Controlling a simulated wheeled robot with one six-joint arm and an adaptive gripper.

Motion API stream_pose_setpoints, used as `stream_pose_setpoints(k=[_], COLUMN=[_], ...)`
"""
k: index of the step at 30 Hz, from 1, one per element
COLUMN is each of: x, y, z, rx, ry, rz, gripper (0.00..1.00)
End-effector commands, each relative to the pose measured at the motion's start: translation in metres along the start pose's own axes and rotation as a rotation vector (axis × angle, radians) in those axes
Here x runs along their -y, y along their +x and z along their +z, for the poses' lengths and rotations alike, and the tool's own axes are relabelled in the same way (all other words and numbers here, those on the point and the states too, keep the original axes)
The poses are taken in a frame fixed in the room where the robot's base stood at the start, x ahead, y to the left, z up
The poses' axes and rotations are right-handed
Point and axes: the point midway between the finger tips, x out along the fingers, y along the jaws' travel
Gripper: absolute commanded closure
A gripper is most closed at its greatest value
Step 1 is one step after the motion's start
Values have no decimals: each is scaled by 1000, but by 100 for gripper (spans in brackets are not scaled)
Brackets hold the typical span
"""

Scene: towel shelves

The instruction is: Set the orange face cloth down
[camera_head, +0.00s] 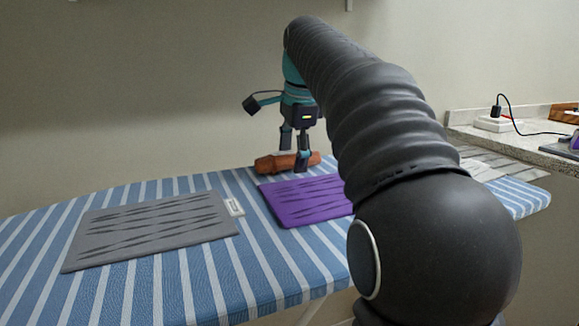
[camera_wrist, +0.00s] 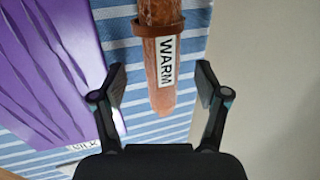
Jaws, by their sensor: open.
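The orange face cloth (camera_head: 268,164) is a rolled brownish-orange bundle lying on the far edge of the striped ironing board. In the wrist view the cloth (camera_wrist: 161,98) has a darker band around it and a white label reading "WARM". My gripper (camera_head: 294,159) is directly over the cloth, pointing down. In the wrist view my gripper (camera_wrist: 161,78) is open, with one finger on each side of the roll and a visible gap on both sides. Part of the roll is hidden behind a finger in the head view.
A purple mat (camera_head: 303,202) lies close in front of the cloth, and a grey mat (camera_head: 150,232) lies to the left on the blue and white ironing board (camera_head: 262,258). A counter (camera_head: 475,132) with a plug and cord stands at the right. The wall is behind.

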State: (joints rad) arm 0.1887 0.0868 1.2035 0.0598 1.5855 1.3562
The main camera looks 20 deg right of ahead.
Motion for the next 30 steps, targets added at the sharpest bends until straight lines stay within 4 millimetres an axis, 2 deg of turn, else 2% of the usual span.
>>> stream_pose_setpoints(k=[3,11,19,20,21,30], x=[0,0,0,0,0,1], y=[10,11,11,11,11,7], z=[0,0,0,0,0,0], rx=[0,0,0,0,0,0], ry=[0,0,0,0,0,0], rz=[0,-1,0,0,-1,0], gripper=[26,26,92,92,98,98])
